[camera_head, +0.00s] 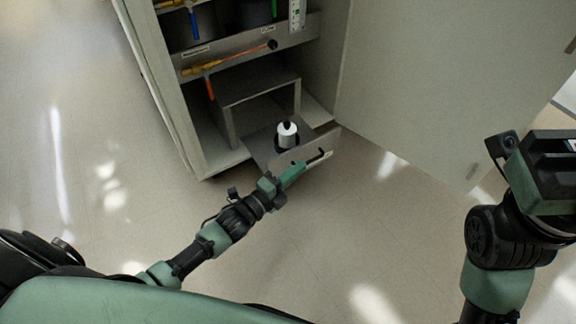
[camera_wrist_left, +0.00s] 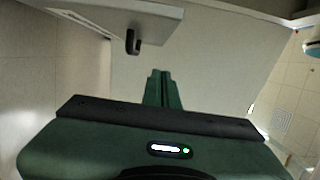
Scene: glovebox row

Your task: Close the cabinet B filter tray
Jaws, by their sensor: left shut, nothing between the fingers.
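The filter tray (camera_head: 260,147) is pulled partly out of the bottom of the open cabinet (camera_head: 172,85). The tray's front panel (camera_head: 328,140) has a dark handle. My left gripper (camera_head: 300,168) is shut and empty, just in front of the tray's front panel. In the left wrist view its fingers (camera_wrist_left: 162,88) are together, and the dark hook-shaped handle (camera_wrist_left: 133,42) is a little beyond them, to the left. I cannot tell whether the fingers touch the panel. My right arm shows at the right edge; its fingertips are not visible.
The cabinet door (camera_head: 440,80) stands wide open to the right of the tray. A grey inner housing (camera_head: 258,85) sits above and behind the tray. The floor (camera_head: 90,150) to the left is clear.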

